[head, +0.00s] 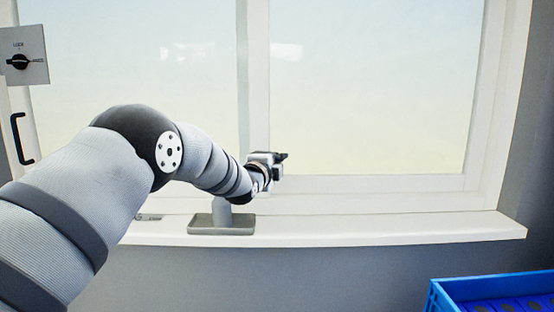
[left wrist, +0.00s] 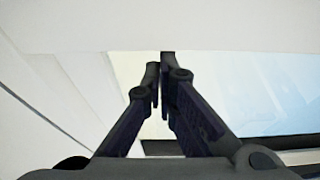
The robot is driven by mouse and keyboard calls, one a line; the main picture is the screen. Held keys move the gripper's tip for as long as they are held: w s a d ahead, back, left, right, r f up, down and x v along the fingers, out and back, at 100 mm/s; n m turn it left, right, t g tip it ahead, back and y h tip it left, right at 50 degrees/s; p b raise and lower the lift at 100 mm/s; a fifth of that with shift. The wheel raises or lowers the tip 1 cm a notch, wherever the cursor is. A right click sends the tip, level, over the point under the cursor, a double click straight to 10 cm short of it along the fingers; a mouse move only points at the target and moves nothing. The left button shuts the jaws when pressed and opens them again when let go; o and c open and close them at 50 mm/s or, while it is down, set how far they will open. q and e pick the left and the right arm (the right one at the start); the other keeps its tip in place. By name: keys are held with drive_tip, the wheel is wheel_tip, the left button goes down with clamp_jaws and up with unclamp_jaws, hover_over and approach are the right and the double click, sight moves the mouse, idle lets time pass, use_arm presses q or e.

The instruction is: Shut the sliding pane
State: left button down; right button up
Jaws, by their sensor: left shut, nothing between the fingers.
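The window has a left pane (head: 140,80) and a right pane (head: 370,85) in white frames, with upright stiles (head: 258,75) meeting near the middle. A black pull handle (head: 21,139) sits on the left upright. I cannot tell which pane slides or how far it stands open. My left gripper (head: 283,157) is shut and empty, in front of the window low by the middle stiles. In the left wrist view its fingers (left wrist: 160,85) are together beside pale frame surfaces; contact is unclear. My right gripper is not in view.
A rotary switch (head: 20,62) on a plate marked LOCK is at the upper left. A grey stand (head: 221,224) rests on the white sill (head: 380,230) under my left wrist. A blue crate (head: 490,288) is at the lower right. The sill's right side is clear.

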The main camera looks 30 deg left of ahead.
use_arm(q)
drive_tip(key=shift+f, duration=0.15)
drive_tip(key=a, duration=0.1)
drive_tip(key=s+a, duration=0.1)
drive_tip(key=a+p, duration=0.1)
drive_tip(key=shift+s+a, duration=0.1)
drive_tip(key=shift+s, duration=0.15)
idle(0.3)
